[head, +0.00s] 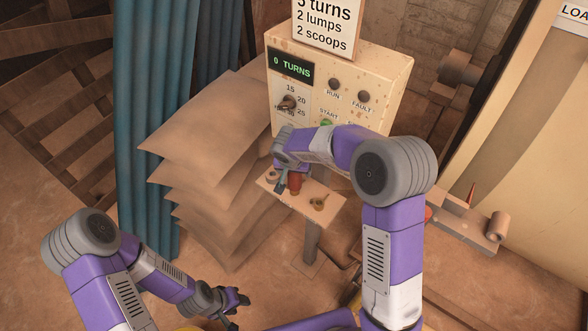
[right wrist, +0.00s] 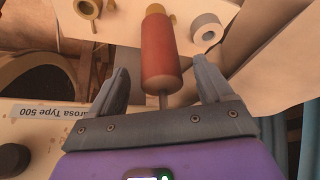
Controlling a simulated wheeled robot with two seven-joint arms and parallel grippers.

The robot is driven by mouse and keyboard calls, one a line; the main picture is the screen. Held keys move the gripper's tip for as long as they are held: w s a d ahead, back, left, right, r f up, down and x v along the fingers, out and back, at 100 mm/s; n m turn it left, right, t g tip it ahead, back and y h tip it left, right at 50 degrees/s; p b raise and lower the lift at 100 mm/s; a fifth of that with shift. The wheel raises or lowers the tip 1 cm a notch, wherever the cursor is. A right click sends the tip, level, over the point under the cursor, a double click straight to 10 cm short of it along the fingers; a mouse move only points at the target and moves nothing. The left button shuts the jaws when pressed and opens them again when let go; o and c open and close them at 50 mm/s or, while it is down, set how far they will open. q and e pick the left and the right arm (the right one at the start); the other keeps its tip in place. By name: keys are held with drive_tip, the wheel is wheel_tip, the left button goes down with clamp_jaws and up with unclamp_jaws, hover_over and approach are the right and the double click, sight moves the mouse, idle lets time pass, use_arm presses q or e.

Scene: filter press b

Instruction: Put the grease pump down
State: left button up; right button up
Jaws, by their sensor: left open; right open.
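The grease pump is a red cylinder (right wrist: 160,50) with a thin rod, seen in the right wrist view between the two fingers of my right gripper (right wrist: 160,72). The fingers are apart, with a gap on each side of the red body. In the head view the pump (head: 295,183) is at the small shelf (head: 334,199), beside my right gripper (head: 281,180). Its contact with the shelf is hard to make out. My left gripper (head: 237,304) is open and empty, low in the head view, away from the shelf.
A grey-white ring (right wrist: 207,30) and brass-coloured small parts (head: 318,203) are on the shelf close to the pump. A control box (head: 390,70) with a "0 TURNS" display stands behind. Stacked sacks (head: 205,135) are left of the shelf; a metal bracket (head: 465,222) is at right.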

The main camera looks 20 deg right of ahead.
drive_tip(key=v, duration=1.1)
drive_tip(key=s+a+f+n+g+y, duration=0.15)
drive_tip(key=s+f, duration=0.25)
drive_tip(key=f, duration=0.5)
drive_tip(key=s+a+f+n+g+y, duration=0.15)
drive_tip(key=s+f, duration=0.25)
drive_tip(key=f, duration=0.6)
drive_tip(key=s+a+f+y, duration=0.1)
drive_tip(key=s+f+y, duration=0.2)
drive_tip(key=s+f, duration=1)
drive_tip(key=s, duration=0.3)
drive_tip(key=shift+s+f+m, duration=0.3)
drive_tip(key=shift+f, duration=0.05)
drive_tip(key=shift+a, duration=0.1)
wheel_tip(320, 180, down, 4)
drive_tip(key=b, duration=0.3)
drive_tip(key=shift+b, duration=0.4)
